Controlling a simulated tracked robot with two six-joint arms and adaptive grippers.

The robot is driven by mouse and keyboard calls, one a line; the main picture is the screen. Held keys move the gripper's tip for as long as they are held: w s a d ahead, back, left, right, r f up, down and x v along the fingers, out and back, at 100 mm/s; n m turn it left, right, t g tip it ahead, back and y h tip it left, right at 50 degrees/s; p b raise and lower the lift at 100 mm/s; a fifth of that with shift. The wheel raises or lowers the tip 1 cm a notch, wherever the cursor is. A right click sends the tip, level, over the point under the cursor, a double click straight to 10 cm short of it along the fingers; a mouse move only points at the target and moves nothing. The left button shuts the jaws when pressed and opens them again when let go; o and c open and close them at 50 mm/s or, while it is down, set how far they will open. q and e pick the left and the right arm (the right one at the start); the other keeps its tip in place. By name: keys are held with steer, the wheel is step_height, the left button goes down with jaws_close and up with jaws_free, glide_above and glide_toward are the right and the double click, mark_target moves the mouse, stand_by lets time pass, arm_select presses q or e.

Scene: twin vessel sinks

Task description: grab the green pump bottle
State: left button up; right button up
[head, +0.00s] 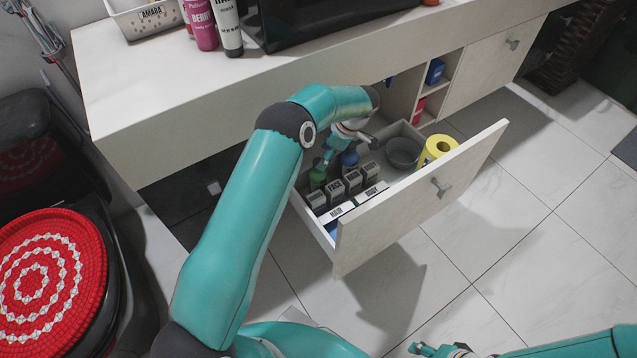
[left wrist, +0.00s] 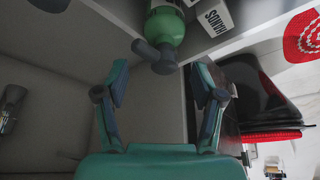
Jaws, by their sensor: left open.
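The green pump bottle (head: 317,178) stands in the back left corner of the open drawer (head: 415,212), partly hidden by my left gripper in the head view. In the left wrist view the green bottle (left wrist: 166,28) shows at the top, its dark grey pump head (left wrist: 158,57) pointing toward me. My left gripper (left wrist: 162,85) is open, with the pump head just beyond and between its fingertips, nothing held. In the head view my left gripper (head: 328,156) reaches down into the drawer beside the bottle. My right gripper (head: 432,350) is at the bottom edge, small and partly cut off.
Several dark boxes (head: 336,191) stand next to the bottle, with a blue-capped item (head: 349,159) behind them. A grey bowl (head: 403,152) and yellow roll (head: 438,148) are at the drawer's right. The countertop (head: 180,75) overhangs the drawer's back. Drawer walls are close to my left gripper.

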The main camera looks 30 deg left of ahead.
mark_target(318, 180)
arm_select(q)
steer(key=b+x, duration=0.1)
steer(key=x, duration=0.4)
steer(key=shift+s+f, duration=0.1)
steer(key=shift+s, duration=0.2)
jaws_close()
